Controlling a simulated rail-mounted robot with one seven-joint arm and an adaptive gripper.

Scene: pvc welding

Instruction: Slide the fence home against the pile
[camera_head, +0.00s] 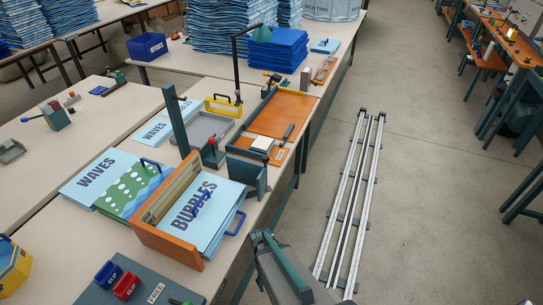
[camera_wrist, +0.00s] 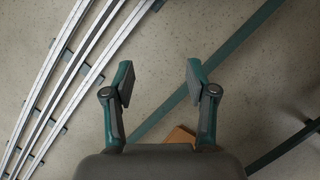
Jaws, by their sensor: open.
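A pile of light-blue sheets lettered BUBBLES (camera_head: 198,212) lies on the near table, with blue handles on it and at its right edge. An orange upright board (camera_head: 165,246) runs along its near-left side, with a beige ribbed panel (camera_head: 172,191) at its far-left side. A dark teal upright bracket (camera_head: 249,172) stands at the pile's far right corner. I cannot tell which of these is the fence. In the wrist view, my gripper (camera_wrist: 160,83) is open and empty above the floor, fingers wide apart. It is away from the pile.
Sheets lettered WAVES (camera_head: 95,175) lie left of the pile. A grey tray (camera_head: 205,127), an orange tray (camera_head: 284,114) and a dark teal post (camera_head: 174,120) stand behind it. Floor rails (camera_head: 347,205) run right of the table; the floor there is clear.

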